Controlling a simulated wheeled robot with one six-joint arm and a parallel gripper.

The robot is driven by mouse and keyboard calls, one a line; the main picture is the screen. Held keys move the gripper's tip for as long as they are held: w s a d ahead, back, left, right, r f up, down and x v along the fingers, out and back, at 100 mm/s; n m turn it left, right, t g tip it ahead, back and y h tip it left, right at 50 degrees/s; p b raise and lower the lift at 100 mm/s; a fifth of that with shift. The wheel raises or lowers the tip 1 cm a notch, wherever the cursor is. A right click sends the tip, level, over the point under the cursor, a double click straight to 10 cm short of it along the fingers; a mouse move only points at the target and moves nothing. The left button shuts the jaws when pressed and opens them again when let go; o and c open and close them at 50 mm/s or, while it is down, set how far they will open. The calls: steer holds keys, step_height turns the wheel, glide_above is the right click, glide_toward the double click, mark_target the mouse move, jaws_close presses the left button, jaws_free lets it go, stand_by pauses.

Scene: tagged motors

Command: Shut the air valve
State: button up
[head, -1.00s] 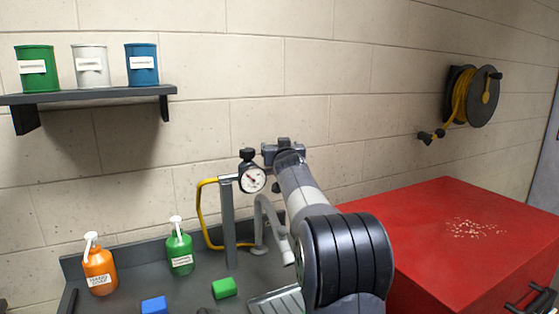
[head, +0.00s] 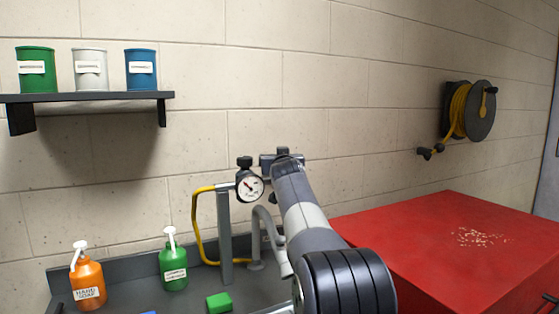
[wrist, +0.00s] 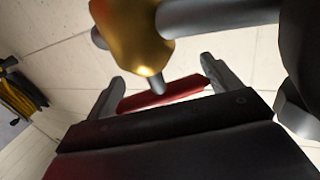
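The brass air valve (wrist: 135,35) shows large at the top of the wrist view, joined to a grey pipe. Its red lever (wrist: 165,95) lies across the space between my fingers, its ends close to the two fingers. My gripper (wrist: 162,82) is open, with its fingers apart; I cannot tell whether either touches the lever. In the head view my gripper (head: 281,158) is up by the wall, just right of the pressure gauge (head: 249,185). The valve and lever cannot be made out there.
A yellow hose (head: 196,225) and grey post (head: 225,240) stand below the gauge. An orange bottle (head: 88,282) and green bottle (head: 173,266) are on the bench at left. A red cabinet (head: 420,240) stands at right, under a hose reel (head: 470,110).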

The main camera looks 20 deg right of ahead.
steer(key=shift+o, duration=1.4)
steer(key=shift+a, duration=0.1)
steer(key=b+v, duration=0.3)
steer(key=v, duration=0.8)
steer(key=shift+r, duration=0.1)
